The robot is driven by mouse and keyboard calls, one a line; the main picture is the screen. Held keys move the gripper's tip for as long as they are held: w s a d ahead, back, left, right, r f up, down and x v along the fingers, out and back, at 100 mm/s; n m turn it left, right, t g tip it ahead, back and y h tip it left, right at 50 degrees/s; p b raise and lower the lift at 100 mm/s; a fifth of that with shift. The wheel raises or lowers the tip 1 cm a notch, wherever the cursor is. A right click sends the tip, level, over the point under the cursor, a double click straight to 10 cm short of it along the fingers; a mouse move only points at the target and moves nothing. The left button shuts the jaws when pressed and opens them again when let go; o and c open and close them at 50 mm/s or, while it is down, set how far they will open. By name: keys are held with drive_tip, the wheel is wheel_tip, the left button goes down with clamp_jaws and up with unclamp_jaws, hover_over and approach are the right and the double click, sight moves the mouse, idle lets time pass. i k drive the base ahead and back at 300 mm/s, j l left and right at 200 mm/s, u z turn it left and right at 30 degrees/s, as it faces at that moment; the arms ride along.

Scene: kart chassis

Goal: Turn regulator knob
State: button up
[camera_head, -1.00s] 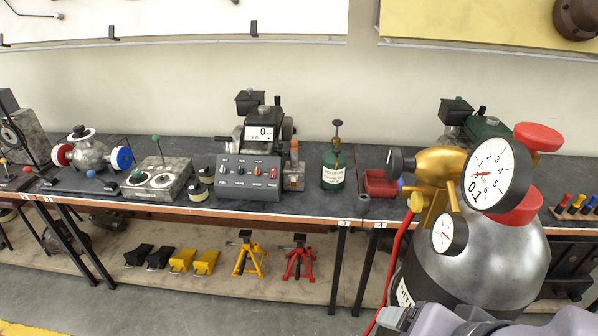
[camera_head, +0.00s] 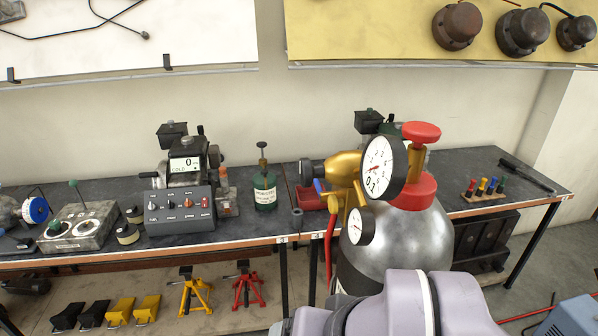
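A silver gas cylinder (camera_head: 408,245) stands right of centre, in front of the workbench. On its top is a brass regulator (camera_head: 343,166) with a large white dial gauge (camera_head: 379,168) and a smaller gauge (camera_head: 358,226). A dark grey knob (camera_head: 311,172) is at the left end of the brass body. A red handwheel (camera_head: 421,132) sits above the cylinder. A red hose (camera_head: 330,250) hangs down on the left. My grey arm shows at the bottom, in front of the cylinder's lower part. My gripper is not visible.
The workbench (camera_head: 285,218) runs behind the cylinder, with a grey switch box (camera_head: 180,209), a green bottle (camera_head: 264,190) and a rack of coloured-handled tools (camera_head: 484,188) on it. Yellow (camera_head: 194,292) and red (camera_head: 247,288) stands are on the lower shelf.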

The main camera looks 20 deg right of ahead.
sight(308, 172)
drive_tip(key=k+j+z, duration=0.1)
drive_tip(key=j+z, duration=0.25)
drive_tip(key=k+j+z, duration=0.1)
drive_tip(key=z, duration=0.3)
drive_tip(key=k+j+z, duration=0.1)
drive_tip(key=j, duration=0.4)
